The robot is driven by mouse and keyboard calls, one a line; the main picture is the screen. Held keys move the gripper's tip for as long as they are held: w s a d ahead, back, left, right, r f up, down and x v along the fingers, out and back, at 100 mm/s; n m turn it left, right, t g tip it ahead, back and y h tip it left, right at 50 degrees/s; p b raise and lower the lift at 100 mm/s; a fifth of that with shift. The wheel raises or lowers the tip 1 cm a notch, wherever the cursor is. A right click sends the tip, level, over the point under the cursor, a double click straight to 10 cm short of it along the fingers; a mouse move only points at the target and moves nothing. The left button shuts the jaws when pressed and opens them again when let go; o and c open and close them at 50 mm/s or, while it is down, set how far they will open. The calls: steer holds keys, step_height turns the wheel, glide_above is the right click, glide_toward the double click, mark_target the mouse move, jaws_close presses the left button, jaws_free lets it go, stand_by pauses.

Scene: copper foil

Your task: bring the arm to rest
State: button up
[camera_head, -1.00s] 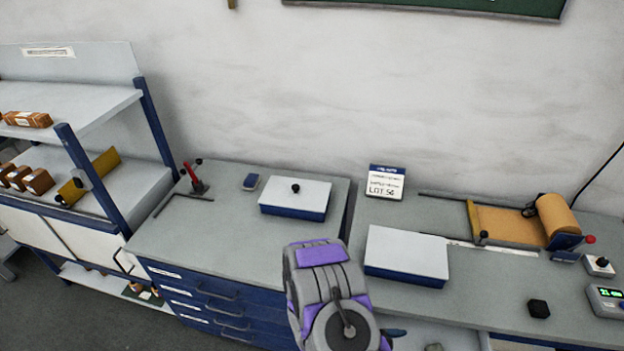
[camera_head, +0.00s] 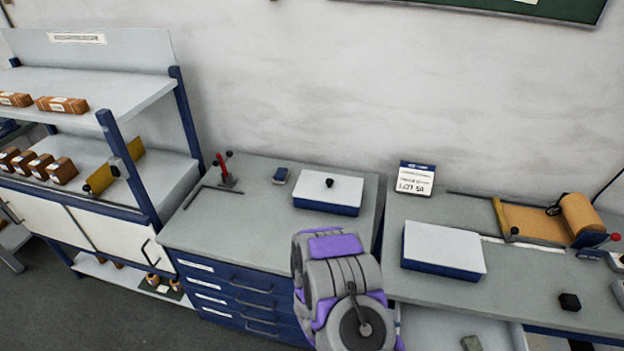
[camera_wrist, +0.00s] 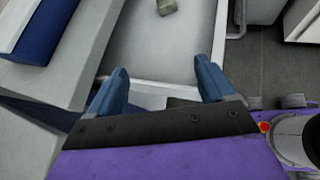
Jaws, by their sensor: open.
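My purple and grey arm (camera_head: 340,285) shows at the bottom middle of the head view, folded in front of the workbench. In the head view its fingers are hidden. In the wrist view my gripper (camera_wrist: 160,88) shows two blue fingers spread wide with nothing between them. Beyond the fingers is an open drawer (camera_wrist: 135,50) with a light floor. A small grey-green block (camera_wrist: 166,7) lies inside it, apart from the fingers. The block also shows in the head view (camera_head: 472,343).
The grey bench carries two white-lidded blue boxes (camera_head: 327,190) (camera_head: 443,250), a red-handled lever (camera_head: 224,172), a LOT 54 sign (camera_head: 415,178), a copper foil roll (camera_head: 580,214) and a black cube (camera_head: 569,301). A shelf (camera_head: 90,95) with brown boxes stands left. Floor shows bottom left.

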steer(key=w+a+r+m+t+y+b, duration=0.1)
steer(key=w+a+r+m+y, duration=0.15)
steer(key=w+a+y, duration=0.4)
steer(key=w+a+r+m+t+y+b, duration=0.1)
steer(key=w+a+m+y+b, duration=0.2)
steer(key=a, duration=0.6)
steer(key=a+r+m+y, duration=0.4)
steer(key=a+r+y, duration=0.15)
steer(key=r, duration=0.55)
steer(key=s+r+m+g+b, duration=0.2)
steer(key=s+r+g+b, duration=0.1)
steer(key=s+r, duration=0.6)
steer(key=s+d+r+m+g+h, duration=0.1)
steer(key=s+d+m, duration=0.1)
steer(key=s+d, duration=0.2)
steer(key=s+d+r+m+g+h+b, duration=0.1)
steer(key=s+d, duration=0.3)
steer(key=s, duration=0.6)
steer(key=s+d+r+m+g+h+b, duration=0.1)
steer(key=s+d+r+m, duration=0.1)
steer(key=s, duration=0.5)
steer(key=shift+d+r+m, duration=0.3)
steer(key=shift+d+m, duration=0.55)
steer(key=shift+d, duration=0.4)
